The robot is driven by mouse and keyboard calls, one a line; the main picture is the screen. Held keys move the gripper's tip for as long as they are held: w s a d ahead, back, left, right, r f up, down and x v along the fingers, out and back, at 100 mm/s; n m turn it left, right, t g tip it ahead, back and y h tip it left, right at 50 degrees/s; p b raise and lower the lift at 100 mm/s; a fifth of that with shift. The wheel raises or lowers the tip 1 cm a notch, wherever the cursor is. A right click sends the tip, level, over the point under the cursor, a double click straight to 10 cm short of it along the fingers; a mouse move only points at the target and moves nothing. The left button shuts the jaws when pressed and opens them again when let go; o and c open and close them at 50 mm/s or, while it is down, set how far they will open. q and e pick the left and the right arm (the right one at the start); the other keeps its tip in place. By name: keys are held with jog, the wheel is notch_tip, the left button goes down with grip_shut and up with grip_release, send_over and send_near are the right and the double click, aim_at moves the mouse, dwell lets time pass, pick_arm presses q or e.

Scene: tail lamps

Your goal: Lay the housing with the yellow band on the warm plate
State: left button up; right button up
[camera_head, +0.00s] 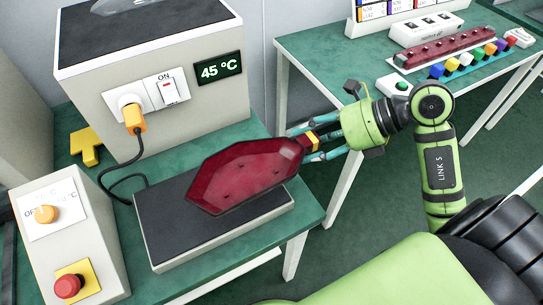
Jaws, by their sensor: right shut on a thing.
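The housing (243,175), a dark red elongated lens-like shell, has a yellow band (309,139) at its right end. My right gripper (312,146) is shut on that banded end and holds the housing out to the left. The housing is over the warm plate (165,228), a flat dark pad on a white base, and hides its upper right part. The housing slants up to the right; I cannot tell whether its lower left end touches the plate. My left gripper is not in view.
A large white box (110,85) behind the plate has a 45 °C display (219,68), a switch marked ON and an orange plug (134,118). A control box (62,240) stands at left, with a yellow piece (86,146) behind. Another table (310,55) holds coloured blocks and a red strip.

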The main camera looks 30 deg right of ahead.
aim_at(283, 142)
jog(key=w+a+f, duration=0.2)
jog(key=w, duration=0.1)
jog(key=w+a+f, duration=0.1)
jog(key=w, duration=0.1)
jog(key=shift+w+a+f+p, duration=0.1)
jog(key=shift+a+f+p, duration=0.1)
jog(key=shift+f+p, duration=0.2)
jog(key=shift+f, duration=1.95)
jog(key=o, duration=1.3)
jog(key=shift+c, duration=0.2)
jog(key=shift+d, duration=0.1)
jog(key=b+v, duration=0.1)
jog(key=v, duration=1.1)
jog(key=shift+b, duration=0.35)
